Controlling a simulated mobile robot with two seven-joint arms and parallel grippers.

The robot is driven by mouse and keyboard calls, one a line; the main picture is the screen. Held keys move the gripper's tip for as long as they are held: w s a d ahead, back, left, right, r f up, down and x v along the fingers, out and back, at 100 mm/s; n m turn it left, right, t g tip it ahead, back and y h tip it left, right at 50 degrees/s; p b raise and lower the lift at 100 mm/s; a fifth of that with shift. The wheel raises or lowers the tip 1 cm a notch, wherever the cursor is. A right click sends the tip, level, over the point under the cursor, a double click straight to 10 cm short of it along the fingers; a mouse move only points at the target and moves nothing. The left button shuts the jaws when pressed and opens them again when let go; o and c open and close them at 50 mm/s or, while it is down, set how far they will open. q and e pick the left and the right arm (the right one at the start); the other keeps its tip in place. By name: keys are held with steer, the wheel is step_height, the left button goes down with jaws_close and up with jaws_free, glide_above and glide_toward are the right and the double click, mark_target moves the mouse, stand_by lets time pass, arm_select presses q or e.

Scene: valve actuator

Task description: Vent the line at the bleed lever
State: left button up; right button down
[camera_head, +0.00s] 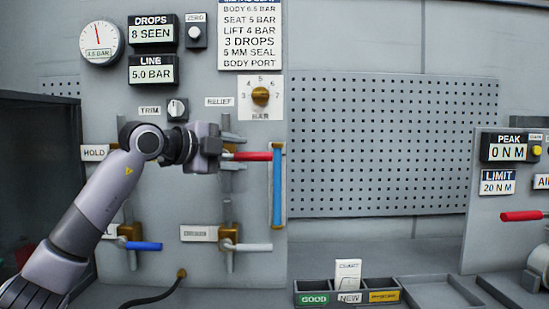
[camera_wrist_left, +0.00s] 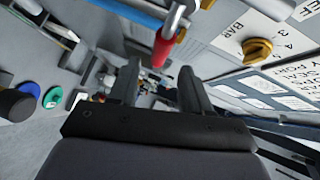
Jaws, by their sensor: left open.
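My left gripper (camera_head: 222,150) is in front of the panel, at the left end of a red lever (camera_head: 254,156). In the left wrist view the gripper (camera_wrist_left: 160,90) is open, and the red lever's end (camera_wrist_left: 163,50) shows just ahead of the fingers; contact cannot be told. A blue lever (camera_head: 145,246) sits at the lower left. My right gripper is out of view.
A vertical blue tube (camera_head: 277,188) stands right of the red lever. A pressure gauge (camera_head: 100,43) reads about 4.6 BAR, and the line display (camera_head: 152,70) reads 5.0 BAR. A parts tray (camera_head: 347,298) and a right-hand panel (camera_head: 485,225) stand to the right.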

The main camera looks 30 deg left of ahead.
mark_target(254, 155)
arm_select(q)
steer(key=p+x, duration=0.1)
steer(key=x, duration=0.4)
steer(key=shift+w+d+p, duration=0.15)
steer(key=shift+w+p, duration=0.15)
steer(key=shift+p, duration=0.1)
steer(key=shift+w+d+f, duration=0.1)
steer(key=shift+w+f, duration=0.05)
steer(key=shift+w, duration=0.3)
steer(key=shift+c, duration=0.3)
jaws_close()
